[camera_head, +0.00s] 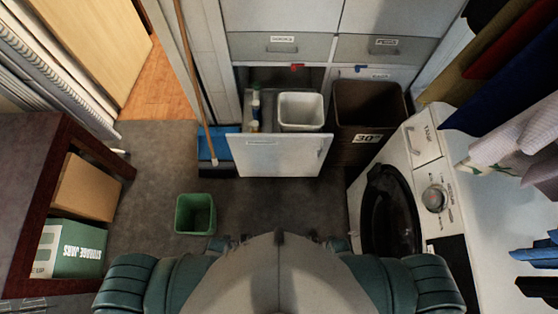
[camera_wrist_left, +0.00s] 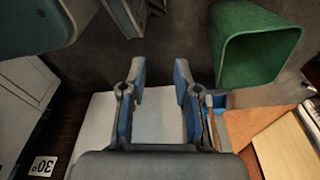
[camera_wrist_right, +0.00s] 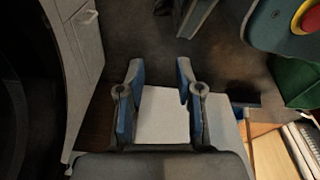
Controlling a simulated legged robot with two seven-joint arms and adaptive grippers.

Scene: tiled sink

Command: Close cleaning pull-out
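The cleaning pull-out (camera_head: 280,155) stands open from the lower cabinet in the head view. Its white front panel faces me, with a white bin (camera_head: 300,110) and several bottles (camera_head: 254,112) behind it. Neither gripper shows in the head view. In the left wrist view my left gripper (camera_wrist_left: 160,75) is open and empty, with a pale surface between and behind its fingers. In the right wrist view my right gripper (camera_wrist_right: 158,72) is open and empty, with a similar pale surface beyond it. I cannot tell how far either is from the panel.
A brown bin (camera_head: 365,110) stands right of the pull-out, and a washing machine (camera_head: 420,190) is at the right. A broom (camera_head: 203,100) stands at the left of the pull-out. A green bucket (camera_head: 195,214) is on the floor. A dark shelf (camera_head: 50,135) is at the left.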

